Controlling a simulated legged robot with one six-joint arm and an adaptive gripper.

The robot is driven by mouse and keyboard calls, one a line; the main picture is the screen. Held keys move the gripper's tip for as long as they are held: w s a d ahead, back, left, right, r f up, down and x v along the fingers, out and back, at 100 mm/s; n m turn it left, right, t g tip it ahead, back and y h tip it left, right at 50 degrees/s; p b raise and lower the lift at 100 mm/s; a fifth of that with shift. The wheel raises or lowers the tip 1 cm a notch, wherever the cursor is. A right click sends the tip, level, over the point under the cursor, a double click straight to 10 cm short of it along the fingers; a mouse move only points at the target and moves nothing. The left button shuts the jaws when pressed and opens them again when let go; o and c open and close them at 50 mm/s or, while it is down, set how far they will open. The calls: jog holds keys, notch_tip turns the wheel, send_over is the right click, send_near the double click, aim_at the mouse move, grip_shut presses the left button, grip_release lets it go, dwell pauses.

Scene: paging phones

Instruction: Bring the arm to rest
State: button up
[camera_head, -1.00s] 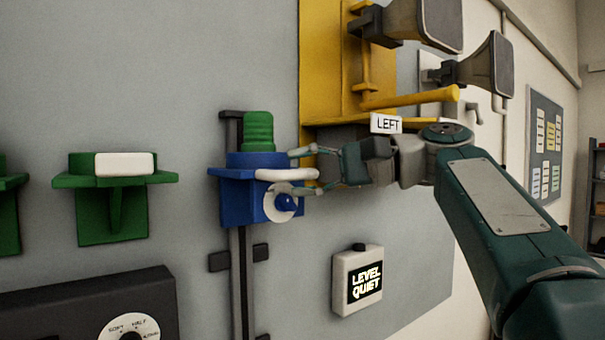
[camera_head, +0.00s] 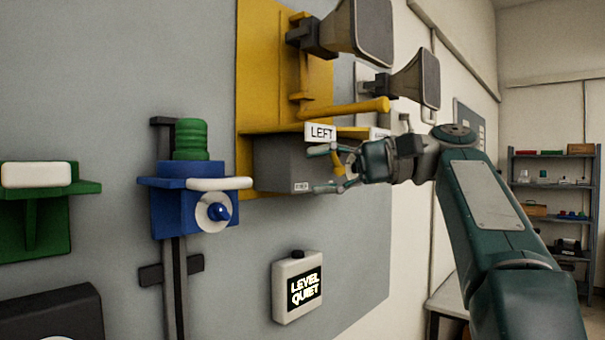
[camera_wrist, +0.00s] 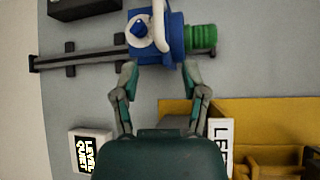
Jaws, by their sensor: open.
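My gripper (camera_head: 326,169) is open and empty, held in front of the grey box (camera_head: 285,165) under the yellow bracket. In the head view it is to the right of the blue device (camera_head: 183,207), with a clear gap between them. The blue device has a white handle bar, a white dial with a blue knob and a green ribbed top. In the wrist view, the open fingers (camera_wrist: 158,82) point toward the blue device (camera_wrist: 158,38), which appears beyond the fingertips.
A LEVEL QUIET box (camera_head: 297,288) is on the panel below. A green holder (camera_head: 35,215) is at left. A shelf (camera_head: 553,185) stands far right.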

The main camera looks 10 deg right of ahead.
jog(key=shift+a, duration=0.1)
jog(key=shift+f, duration=0.1)
jog(key=s+a+f+m+t+h, duration=0.1)
jog(key=a+f+h, duration=0.25)
jog(key=f, duration=0.45)
jog(key=s+a+f+m+t+h, duration=0.15)
jog(key=f+h, duration=0.25)
jog(key=f, duration=0.5)
jog(key=s+d+f+n+h, duration=0.1)
jog(key=s+f+n+h, duration=0.1)
jog(key=s+f, duration=0.3)
jog(key=s+d+f+n+h, duration=0.2)
jog(key=s+f+h, duration=0.1)
jog(key=f, duration=0.9)
jog(key=s+d+f+n+h, duration=0.2)
jog(key=s+f, duration=0.4)
jog(key=f, duration=0.3)
jog(key=shift+s+d+f+h, duration=0.2)
jog(key=shift+s+f+h, duration=0.15)
jog(key=shift+h, duration=0.4)
